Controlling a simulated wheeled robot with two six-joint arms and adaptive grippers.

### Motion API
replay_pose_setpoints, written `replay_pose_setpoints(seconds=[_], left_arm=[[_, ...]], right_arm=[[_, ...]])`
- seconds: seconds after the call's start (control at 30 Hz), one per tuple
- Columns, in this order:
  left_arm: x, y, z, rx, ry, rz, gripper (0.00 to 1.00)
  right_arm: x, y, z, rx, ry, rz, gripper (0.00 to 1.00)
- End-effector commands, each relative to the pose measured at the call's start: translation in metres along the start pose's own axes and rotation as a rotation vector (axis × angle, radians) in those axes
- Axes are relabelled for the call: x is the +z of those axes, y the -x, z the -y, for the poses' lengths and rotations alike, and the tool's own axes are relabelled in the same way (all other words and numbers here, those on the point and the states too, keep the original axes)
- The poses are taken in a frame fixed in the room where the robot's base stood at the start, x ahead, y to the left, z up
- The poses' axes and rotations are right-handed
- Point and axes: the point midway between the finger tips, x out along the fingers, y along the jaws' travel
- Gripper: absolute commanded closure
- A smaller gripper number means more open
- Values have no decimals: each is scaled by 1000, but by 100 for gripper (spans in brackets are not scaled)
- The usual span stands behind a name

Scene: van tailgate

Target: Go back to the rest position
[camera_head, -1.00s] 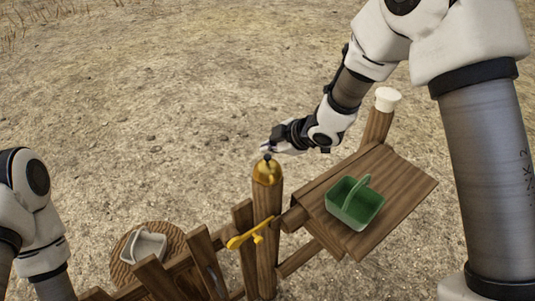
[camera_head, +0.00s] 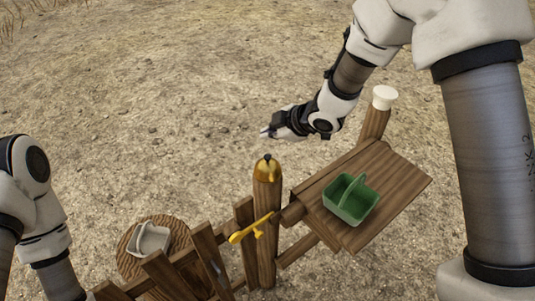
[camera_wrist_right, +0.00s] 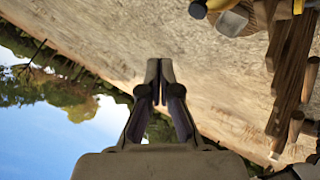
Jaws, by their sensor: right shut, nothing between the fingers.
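My right gripper (camera_head: 268,133) is shut and empty. In the head view it hangs in the air above and beyond the wooden post with the brass bell-like cap (camera_head: 267,168), apart from it. In the right wrist view the gripper's fingers (camera_wrist_right: 160,85) are together, with bare ground and sky beyond. My left arm shows at the lower left of the head view. Its gripper is out of the picture.
A wooden shelf (camera_head: 405,185) holds a green basket (camera_head: 351,199). A white-topped post (camera_head: 384,98) stands behind it. A yellow latch (camera_head: 250,231) is on the fence. A grey-white container (camera_head: 149,240) sits on a round stump (camera_head: 128,262). Open ground lies beyond.

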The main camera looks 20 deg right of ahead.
Motion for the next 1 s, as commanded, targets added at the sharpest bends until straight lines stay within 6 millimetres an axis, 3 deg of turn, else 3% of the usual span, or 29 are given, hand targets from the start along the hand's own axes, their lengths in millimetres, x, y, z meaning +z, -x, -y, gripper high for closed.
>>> replay_pose_setpoints(seconds=[0.43,0.57,0.67,0.8,0.9,1.0], left_arm=[[0,0,0,0,0,0,62],[0,-8,0,0,0,0,62],[0,-18,0,0,0,0,62],[0,-36,0,0,0,0,62],[0,-49,0,0,0,0,62],[0,-61,0,0,0,0,62]], right_arm=[[1,-1,1,-2,-4,1,100],[20,-16,30,-33,-97,25,100],[55,-37,82,-84,-277,80,100],[118,-58,182,-149,-615,231,100],[165,-59,261,-170,-859,388,100],[206,-44,336,-161,-1069,572,100]])
